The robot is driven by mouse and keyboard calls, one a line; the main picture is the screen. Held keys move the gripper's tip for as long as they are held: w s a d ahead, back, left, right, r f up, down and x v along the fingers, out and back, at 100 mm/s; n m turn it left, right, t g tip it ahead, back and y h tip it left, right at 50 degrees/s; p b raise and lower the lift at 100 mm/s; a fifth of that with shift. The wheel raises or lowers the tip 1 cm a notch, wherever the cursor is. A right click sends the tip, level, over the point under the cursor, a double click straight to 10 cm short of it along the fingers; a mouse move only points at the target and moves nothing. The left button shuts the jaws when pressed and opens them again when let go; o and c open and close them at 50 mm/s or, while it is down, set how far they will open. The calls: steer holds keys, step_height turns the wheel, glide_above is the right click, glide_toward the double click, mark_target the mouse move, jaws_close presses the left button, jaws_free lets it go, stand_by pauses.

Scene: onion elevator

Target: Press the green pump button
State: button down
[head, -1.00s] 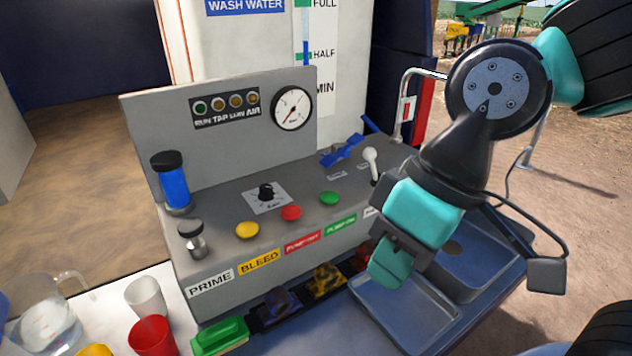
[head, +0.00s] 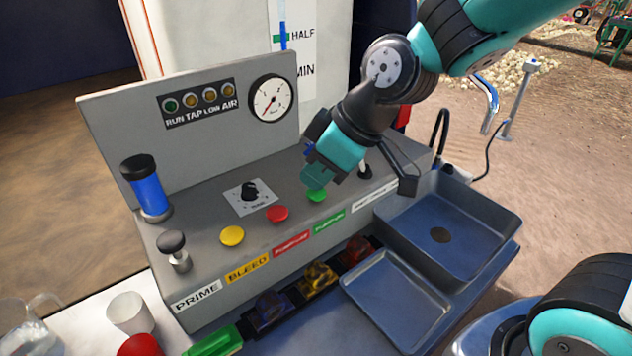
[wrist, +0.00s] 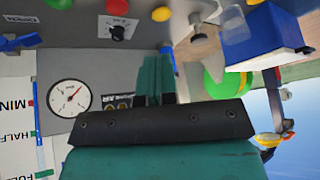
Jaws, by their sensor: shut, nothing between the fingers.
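The green pump button (head: 317,196) is a round cap on the grey control panel, right of the red button (head: 278,213), above a green label. It also shows at the top edge of the wrist view (wrist: 60,4). My gripper (head: 314,180) is shut and empty, with its teal fingers just above and behind the green button in the head view, partly overlapping it. Whether they touch cannot be told. In the wrist view the shut fingers (wrist: 155,60) show in the middle, apart from the button in the picture.
A yellow button (head: 232,236), a black knob (head: 250,191) and a blue-bodied cylinder (head: 149,195) stand to the left on the panel. A pressure gauge (head: 271,98) is on the upright back plate. A sink (head: 475,222) and a shallow tray (head: 398,300) lie right.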

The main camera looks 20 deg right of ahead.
steer(key=w+d+f+n+t+p, duration=0.1)
steer(key=w+d+f+n+t, duration=0.1)
steer(key=w, duration=0.6)
steer(key=w+d+f+n+t+h+p, duration=0.1)
steer(key=w+d+f+n+t+p, duration=0.1)
steer(key=w, duration=0.6)
steer(key=shift+d+f+n+t, duration=0.3)
steer(key=shift+d+f+t, duration=0.1)
steer(key=shift+d+f, duration=0.25)
steer(key=shift+f, duration=0.1)
step_height(320, 180, down, 7)
steer(key=b, duration=0.5)
steer(key=shift+f, duration=0.15)
steer(key=shift+f+b, duration=0.6)
steer(key=shift+b, duration=0.2)
steer(key=shift+s, duration=0.1)
steer(key=shift+f+b, duration=0.45)
steer(key=shift+b, duration=0.2)
